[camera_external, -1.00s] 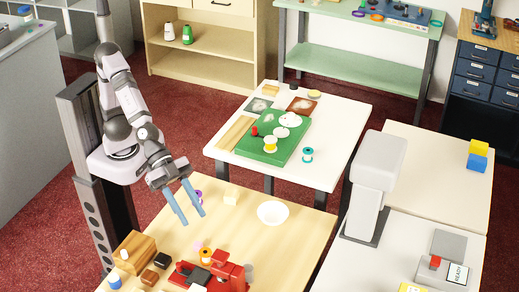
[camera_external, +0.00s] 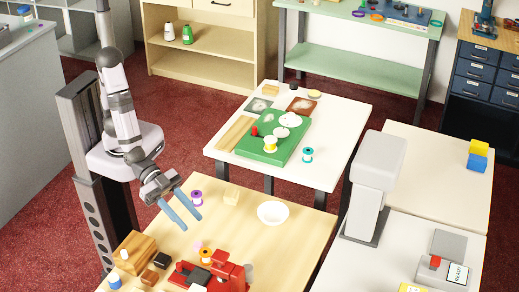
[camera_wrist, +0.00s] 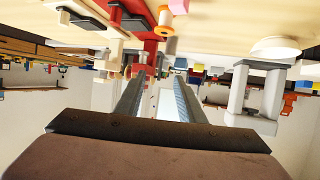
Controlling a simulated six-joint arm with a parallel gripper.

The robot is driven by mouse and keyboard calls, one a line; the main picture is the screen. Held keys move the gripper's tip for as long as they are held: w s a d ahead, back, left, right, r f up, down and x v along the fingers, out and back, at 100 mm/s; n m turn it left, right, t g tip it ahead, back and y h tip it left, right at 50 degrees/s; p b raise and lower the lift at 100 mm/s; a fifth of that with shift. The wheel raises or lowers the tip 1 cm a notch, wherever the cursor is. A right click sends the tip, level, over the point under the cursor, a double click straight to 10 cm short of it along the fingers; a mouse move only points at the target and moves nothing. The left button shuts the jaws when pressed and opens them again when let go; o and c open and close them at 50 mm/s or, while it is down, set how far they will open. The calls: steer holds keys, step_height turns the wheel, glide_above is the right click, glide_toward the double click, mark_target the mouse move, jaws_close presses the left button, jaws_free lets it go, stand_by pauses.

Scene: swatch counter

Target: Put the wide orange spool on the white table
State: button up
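An orange spool (camera_external: 205,254) stands on the light wooden table (camera_external: 262,250), just behind a red machine. The white table (camera_external: 340,115) stands farther back and carries a green board. My gripper (camera_external: 192,215), with blue-grey fingers, is above the left part of the wooden table, up and left of the orange spool. Its fingers are apart and nothing is between them. The fingers also show spread in the wrist view (camera_wrist: 158,100).
A purple spool (camera_external: 196,197) stands close to my gripper. The white table's right side is mostly clear.

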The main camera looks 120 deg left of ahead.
glide_toward(204, 251)
steer(key=x, duration=0.3)
steer(key=shift+a+f, duration=0.1)
steer(key=shift+f, duration=0.25)
steer(key=shift+p+x, duration=0.85)
steer(key=shift+x, duration=2.9)
steer(key=shift+r, duration=0.2)
steer(key=c, duration=0.8)
steer(key=shift+r, duration=0.15)
steer(key=shift+r, duration=4.9)
